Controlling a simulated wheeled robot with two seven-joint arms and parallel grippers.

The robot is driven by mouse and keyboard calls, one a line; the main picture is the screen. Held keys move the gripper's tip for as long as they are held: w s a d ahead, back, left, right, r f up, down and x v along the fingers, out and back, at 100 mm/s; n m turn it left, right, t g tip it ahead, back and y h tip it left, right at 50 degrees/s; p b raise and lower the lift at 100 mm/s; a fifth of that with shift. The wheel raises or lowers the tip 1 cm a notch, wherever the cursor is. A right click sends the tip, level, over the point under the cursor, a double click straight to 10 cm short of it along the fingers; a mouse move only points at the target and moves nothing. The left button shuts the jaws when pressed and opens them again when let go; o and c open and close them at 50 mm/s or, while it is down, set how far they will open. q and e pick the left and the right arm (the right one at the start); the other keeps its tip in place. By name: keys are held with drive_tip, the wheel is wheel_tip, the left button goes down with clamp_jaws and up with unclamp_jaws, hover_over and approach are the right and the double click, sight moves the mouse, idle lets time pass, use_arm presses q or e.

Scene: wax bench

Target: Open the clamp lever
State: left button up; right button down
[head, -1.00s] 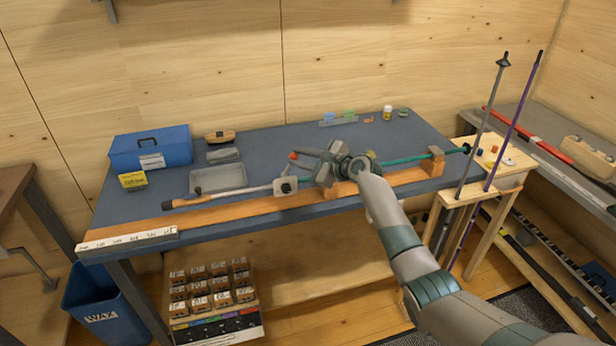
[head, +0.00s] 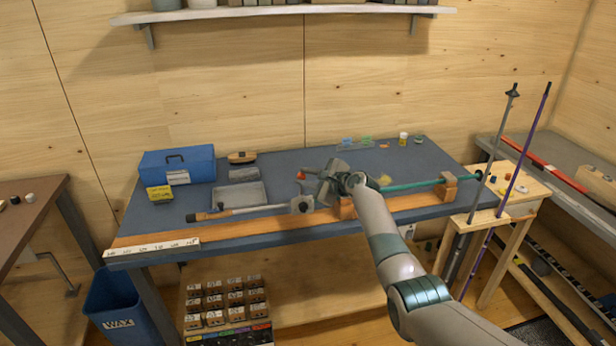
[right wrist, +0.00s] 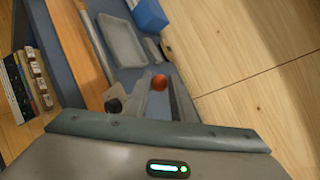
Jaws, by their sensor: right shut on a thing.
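The clamp (head: 303,205) is a grey block on the wooden rail (head: 265,222) along the bench's front. A red ball knob (head: 301,175) shows just above it; I take it as the end of the clamp lever. My right gripper (head: 318,184) is at the knob, coming from the right. In the right wrist view the red knob (right wrist: 159,82) shows at the fingertips, and the gripper is shut on the lever. The lever's shaft is mostly hidden by the fingers. A ski pole (head: 250,210) with a cork-coloured grip lies along the rail up to the clamp. My left gripper is out of view.
Behind the rail are a grey tray (head: 238,197), a blue toolbox (head: 177,166) and a yellow box (head: 159,193). A teal pole shaft (head: 415,186) rests on wooden blocks at right. Two upright poles (head: 495,150) stand beyond the bench.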

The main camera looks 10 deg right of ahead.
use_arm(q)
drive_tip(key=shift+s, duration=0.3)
use_arm(e)
drive_tip(key=shift+a, duration=0.55)
drive_tip(key=c, duration=1.6)
unclamp_jaws()
drive_tip(key=shift+o, duration=0.7)
drive_tip(key=shift+w+a+f, duration=0.1)
drive_tip(key=shift+w+a, duration=0.1)
drive_tip(key=shift+a, duration=0.25)
drive_tip(key=shift+s+d, duration=0.35)
drive_tip(key=shift+d, duration=0.35)
use_arm(q)
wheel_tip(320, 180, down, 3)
drive_tip(key=b, duration=0.2)
drive_tip(key=shift+b, duration=0.35)
use_arm(e)
drive_tip(key=v, duration=1.6)
drive_tip(key=shift+s+a+r, duration=0.15)
drive_tip(key=shift+a+r, duration=0.05)
drive_tip(key=shift+a, duration=0.05)
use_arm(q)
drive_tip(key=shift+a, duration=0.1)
